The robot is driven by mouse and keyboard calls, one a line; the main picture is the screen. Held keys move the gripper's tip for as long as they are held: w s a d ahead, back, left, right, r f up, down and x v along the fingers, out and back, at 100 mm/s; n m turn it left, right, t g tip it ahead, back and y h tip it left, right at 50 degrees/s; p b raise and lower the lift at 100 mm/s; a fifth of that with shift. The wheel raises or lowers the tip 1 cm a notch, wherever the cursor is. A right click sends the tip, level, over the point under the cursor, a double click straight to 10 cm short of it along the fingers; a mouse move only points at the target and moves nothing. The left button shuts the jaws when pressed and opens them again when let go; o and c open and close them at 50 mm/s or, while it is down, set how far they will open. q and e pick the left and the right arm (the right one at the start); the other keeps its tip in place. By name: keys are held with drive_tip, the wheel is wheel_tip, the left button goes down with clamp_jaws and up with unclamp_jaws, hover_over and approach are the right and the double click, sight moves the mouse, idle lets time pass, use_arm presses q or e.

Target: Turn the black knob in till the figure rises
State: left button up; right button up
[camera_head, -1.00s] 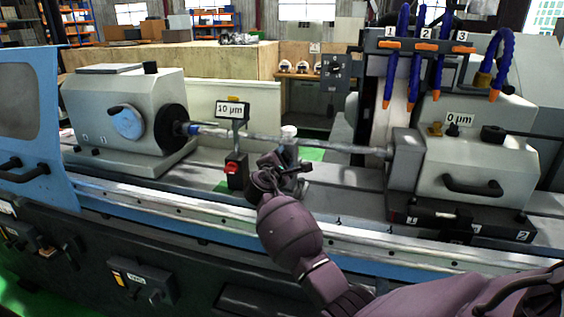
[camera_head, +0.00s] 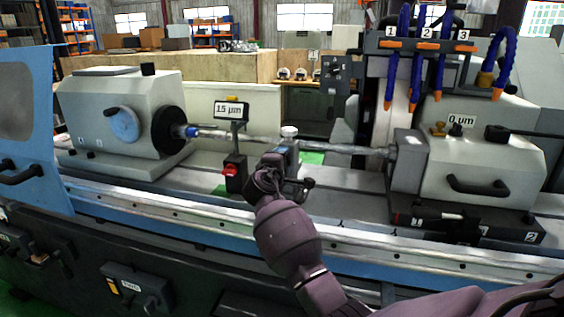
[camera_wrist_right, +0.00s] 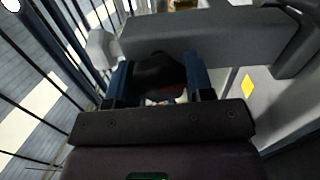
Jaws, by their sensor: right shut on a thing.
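The black knob (camera_wrist_right: 160,78) shows in the right wrist view as a dark rounded shape between the two blue fingers. My right gripper (camera_wrist_right: 158,68) is shut on it. In the head view my right gripper (camera_head: 274,168) is at the front of the small grey support with a white top (camera_head: 289,132), under the long workpiece (camera_head: 250,138). The gripper hides the knob there. The figure on the small display (camera_head: 228,110) behind the workpiece reads 15 µm. A second display at the right (camera_head: 461,120) reads 0 µm. My left gripper is not in view.
A red button on a black box (camera_head: 231,171) stands close to the left of my gripper. The headstock (camera_head: 120,122) is at the left and the tailstock (camera_head: 480,165) at the right. Hoses with orange nozzles (camera_head: 414,98) hang at the upper right.

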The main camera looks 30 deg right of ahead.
drive_tip(key=o, duration=0.9)
drive_tip(key=shift+o, duration=0.2)
drive_tip(key=v, duration=1.1)
drive_tip(key=shift+d, duration=0.1)
